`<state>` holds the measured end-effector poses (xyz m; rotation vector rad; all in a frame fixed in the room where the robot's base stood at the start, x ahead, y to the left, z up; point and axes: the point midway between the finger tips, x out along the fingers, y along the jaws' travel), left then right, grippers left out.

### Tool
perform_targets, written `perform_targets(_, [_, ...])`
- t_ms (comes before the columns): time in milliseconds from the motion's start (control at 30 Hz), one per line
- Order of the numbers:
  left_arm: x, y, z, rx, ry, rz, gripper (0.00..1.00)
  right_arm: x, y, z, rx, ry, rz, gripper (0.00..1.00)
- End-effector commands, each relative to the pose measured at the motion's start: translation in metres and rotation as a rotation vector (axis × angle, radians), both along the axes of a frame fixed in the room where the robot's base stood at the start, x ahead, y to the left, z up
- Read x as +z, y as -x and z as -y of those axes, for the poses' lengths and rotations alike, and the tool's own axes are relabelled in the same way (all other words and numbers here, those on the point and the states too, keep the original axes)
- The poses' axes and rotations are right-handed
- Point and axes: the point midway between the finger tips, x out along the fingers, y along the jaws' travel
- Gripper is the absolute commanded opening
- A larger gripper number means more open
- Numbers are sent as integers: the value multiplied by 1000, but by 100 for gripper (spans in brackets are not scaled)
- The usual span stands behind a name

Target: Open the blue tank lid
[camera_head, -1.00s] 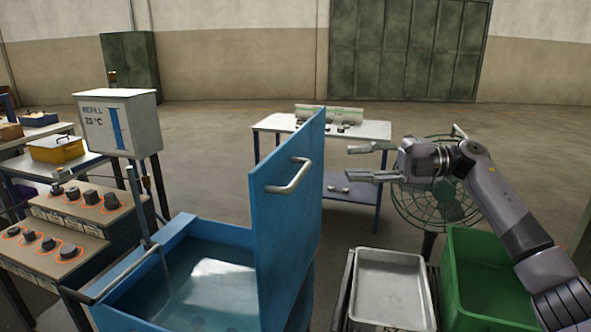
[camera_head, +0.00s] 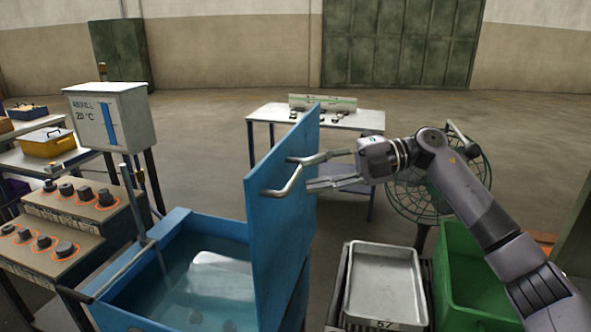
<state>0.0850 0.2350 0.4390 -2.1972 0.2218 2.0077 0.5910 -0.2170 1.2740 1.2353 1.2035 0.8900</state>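The blue tank (camera_head: 170,225) is at the lower middle, with clear liquid inside. Its blue lid (camera_head: 282,235) stands upright at the tank's right side, leaving the top uncovered. The silver lid handle (camera_head: 281,188) is on the lid's right-hand face. My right gripper (camera_head: 303,172) is open, with its fingers pointing left at the handle. The upper fingertip overlaps the handle's upper end and the lower fingertip is just right of it. I cannot tell whether they touch. My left gripper is not in view.
A metal tray (camera_head: 384,280) and a green bin (camera_head: 468,262) stand right of the tank, below my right arm. A fan (camera_head: 425,200) is behind that arm. A control panel (camera_head: 62,225) and refill box (camera_head: 110,115) are on the left. A white table (camera_head: 340,120) stands behind.

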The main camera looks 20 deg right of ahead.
Motion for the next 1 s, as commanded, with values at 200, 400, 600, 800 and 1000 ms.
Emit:
perform_targets(200, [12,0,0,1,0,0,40,-4,-6,-32,2,0,0,31])
perform_targets(400, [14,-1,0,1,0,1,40,-7,-8,-42,1,-1,0,31])
perform_targets(600, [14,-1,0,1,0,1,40,-8,-8,-42,0,-1,0,31])
perform_targets(800, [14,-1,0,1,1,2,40,-8,-8,-42,0,-1,1,21])
perform_targets(1000, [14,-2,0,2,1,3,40,-8,-8,-42,0,-1,1,7])
